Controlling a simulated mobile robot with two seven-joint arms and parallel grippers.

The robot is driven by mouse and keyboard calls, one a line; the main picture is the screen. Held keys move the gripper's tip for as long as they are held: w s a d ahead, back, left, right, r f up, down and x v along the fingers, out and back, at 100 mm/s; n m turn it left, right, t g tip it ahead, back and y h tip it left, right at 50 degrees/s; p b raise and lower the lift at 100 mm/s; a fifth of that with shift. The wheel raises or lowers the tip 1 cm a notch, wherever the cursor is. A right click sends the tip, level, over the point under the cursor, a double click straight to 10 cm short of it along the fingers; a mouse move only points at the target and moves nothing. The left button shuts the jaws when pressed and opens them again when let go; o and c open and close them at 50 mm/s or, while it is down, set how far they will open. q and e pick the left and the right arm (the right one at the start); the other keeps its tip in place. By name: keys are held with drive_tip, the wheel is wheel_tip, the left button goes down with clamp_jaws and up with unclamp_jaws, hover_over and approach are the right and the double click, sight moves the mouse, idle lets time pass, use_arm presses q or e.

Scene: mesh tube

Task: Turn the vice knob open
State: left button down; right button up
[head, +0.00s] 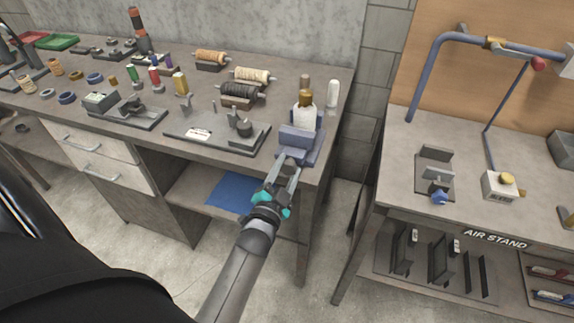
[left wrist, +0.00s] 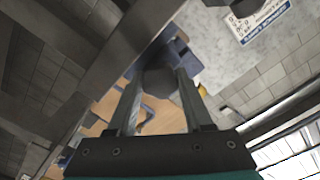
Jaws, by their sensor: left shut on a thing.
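The blue vice (head: 299,143) is mounted at the front right corner of the long workbench. It also shows in the left wrist view (left wrist: 182,57), beyond the fingers. A bottle with a white body and a brown top (head: 305,117) stands upright at the vice's jaws. My left gripper (head: 287,168) is at the front face of the vice. In the left wrist view, its two fingers (left wrist: 160,77) are on either side of the dark grey vice knob (left wrist: 159,83) and shut on it. In the head view the knob is hidden by the fingers. My right gripper is not in view.
The workbench (head: 215,160) holds fixtures, spools and bottles left of the vice. A white bottle (head: 333,93) stands behind it on the right. A second bench marked AIR STAND (head: 400,150) is to the right, across a narrow gap of floor.

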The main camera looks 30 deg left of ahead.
use_arm(q)
drive_tip(key=n+p, duration=0.2)
drive_tip(key=n, duration=0.3)
drive_tip(key=shift+a+r+n, duration=0.1)
drive_tip(key=shift+r+n, duration=0.05)
drive_tip(key=shift+n, duration=0.15)
drive_tip(key=n+p, duration=0.1)
drive_tip(key=n, duration=0.4)
drive_tip(key=shift+n, duration=0.3)
drive_tip(key=shift+c, duration=1.5)
unclamp_jaws()
drive_tip(key=shift+s, duration=0.1)
drive_tip(key=p+v, duration=0.1)
drive_tip(key=v, duration=1.4)
